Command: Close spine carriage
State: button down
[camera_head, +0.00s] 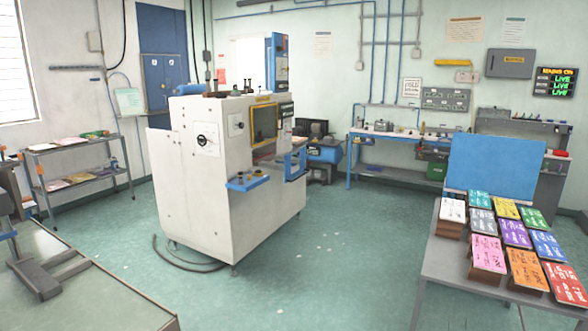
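A large white machine (215,180) stands in the middle of the floor. It has a yellow-framed window (264,122) high on its right part and a blue shelf (248,182) with small yellow-ringed parts jutting from its front. A blue U-shaped bracket (295,165) sits at its right side. I cannot tell which part is the spine carriage, or whether it is open or closed. My gripper is not in view.
A grey table (445,262) at right bears several stacks of coloured booklets and a blue upright panel (493,168). A metal shelf rack (82,175) stands at left. A cable (185,262) lies by the machine's base. Green floor between machine and table is mostly clear.

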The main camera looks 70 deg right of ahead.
aim_at(263, 160)
jog(key=z, duration=2.45)
jog(key=k, duration=0.65)
jog(key=z, duration=0.15)
jog(key=i, duration=1.15)
